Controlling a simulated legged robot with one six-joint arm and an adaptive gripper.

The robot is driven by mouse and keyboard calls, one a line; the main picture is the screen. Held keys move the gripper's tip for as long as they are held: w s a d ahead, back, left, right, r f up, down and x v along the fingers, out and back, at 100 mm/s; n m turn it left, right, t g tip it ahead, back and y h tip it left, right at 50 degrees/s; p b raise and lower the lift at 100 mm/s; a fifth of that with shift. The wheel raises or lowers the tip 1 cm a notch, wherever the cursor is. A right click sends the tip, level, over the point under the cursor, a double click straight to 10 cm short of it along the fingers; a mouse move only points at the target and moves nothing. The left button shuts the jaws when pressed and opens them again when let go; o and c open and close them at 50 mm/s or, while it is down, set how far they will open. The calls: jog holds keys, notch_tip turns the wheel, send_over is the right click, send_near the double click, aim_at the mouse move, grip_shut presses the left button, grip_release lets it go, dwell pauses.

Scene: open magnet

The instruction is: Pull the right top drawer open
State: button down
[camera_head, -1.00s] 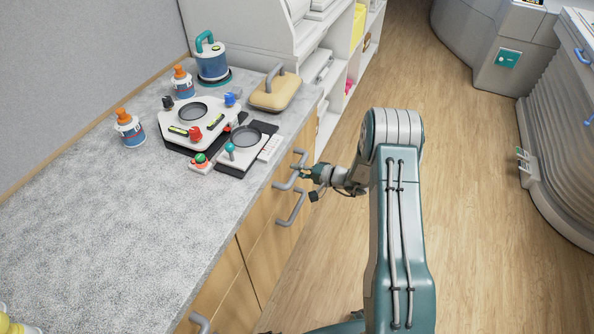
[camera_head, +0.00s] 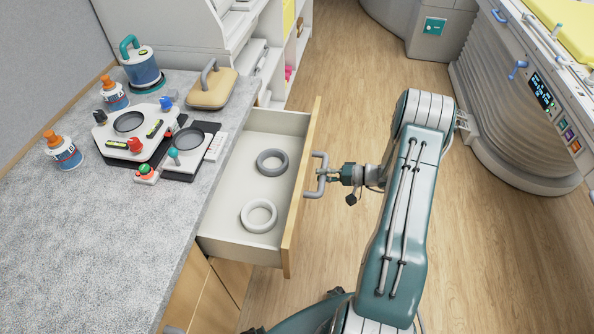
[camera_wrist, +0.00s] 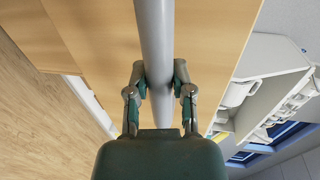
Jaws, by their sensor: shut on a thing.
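The right top drawer (camera_head: 246,232) stands pulled well out from the cabinet below the grey counter, with a wooden front and white inside. Two rings lie in it, a dark grey ring (camera_head: 272,162) and a light grey ring (camera_head: 259,215). My gripper (camera_head: 332,174) is at the grey drawer handle (camera_head: 319,178) on the outer face of the drawer front. In the wrist view the handle (camera_wrist: 154,35) runs between the two fingers of my gripper (camera_wrist: 160,85), which are shut on it. The wooden drawer front (camera_wrist: 215,40) is behind it.
White shelves (camera_head: 290,50) stand behind. Wood floor (camera_head: 370,90) is clear on the right, up to a grey machine (camera_head: 510,120).

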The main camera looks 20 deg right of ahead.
jog(key=f+v, duration=0.2)
jog(key=v, duration=1.2)
jog(key=shift+s+d+f, duration=0.35)
jog(key=shift+s+f, duration=0.2)
jog(key=shift+f, duration=0.05)
jog(key=shift+c, duration=2.4)
grip_release()
jog(key=shift+w+d, duration=0.1)
jog(key=shift+r, duration=0.1)
jog(key=v, duration=1.2)
